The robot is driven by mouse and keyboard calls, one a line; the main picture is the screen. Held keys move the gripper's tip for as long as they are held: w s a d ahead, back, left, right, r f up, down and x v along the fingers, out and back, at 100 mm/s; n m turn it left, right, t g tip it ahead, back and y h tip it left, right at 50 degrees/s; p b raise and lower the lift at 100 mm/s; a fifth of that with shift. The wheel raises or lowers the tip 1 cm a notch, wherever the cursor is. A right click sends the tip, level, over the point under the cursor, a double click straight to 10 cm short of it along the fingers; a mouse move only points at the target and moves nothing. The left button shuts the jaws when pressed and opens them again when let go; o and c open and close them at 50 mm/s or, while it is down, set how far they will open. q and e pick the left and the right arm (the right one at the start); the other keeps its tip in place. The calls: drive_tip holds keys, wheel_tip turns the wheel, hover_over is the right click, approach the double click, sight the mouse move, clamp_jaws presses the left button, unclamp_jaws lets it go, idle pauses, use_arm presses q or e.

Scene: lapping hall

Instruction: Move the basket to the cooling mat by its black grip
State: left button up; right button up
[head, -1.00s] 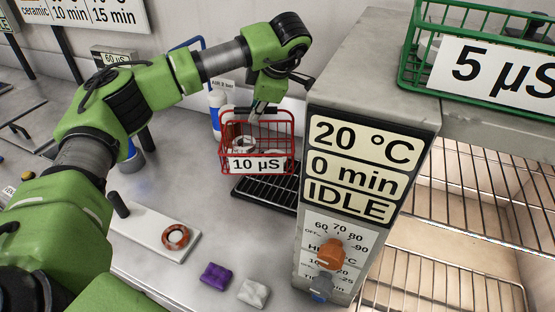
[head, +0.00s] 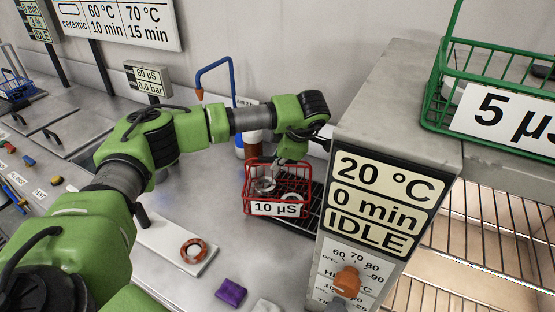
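The red wire basket (head: 277,208) with the "10 µS" label holds a few pale ring-shaped pieces. My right gripper is not in view.
The grey oven housing (head: 395,105) with the "IDLE" panel stands close right of the basket. A green basket (head: 490,75) sits on top. A white board (head: 170,238) with an orange ring, a purple cloth (head: 231,292) and a pale cloth lie in front.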

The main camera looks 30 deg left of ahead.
use_arm(q)
drive_tip(key=o, duration=0.4)
drive_tip(key=shift+s, duration=0.1)
drive_tip(key=shift+c, duration=0.2)
drive_tip(key=shift+r, duration=0.1)
drive_tip(key=b+v, duration=0.1)
drive_tip(key=v, duration=0.6)
drive_tip(key=shift+r+b, duration=0.2)
drive_tip(key=shift+b, duration=0.2)
drive_tip(key=shift+d, duration=0.1)
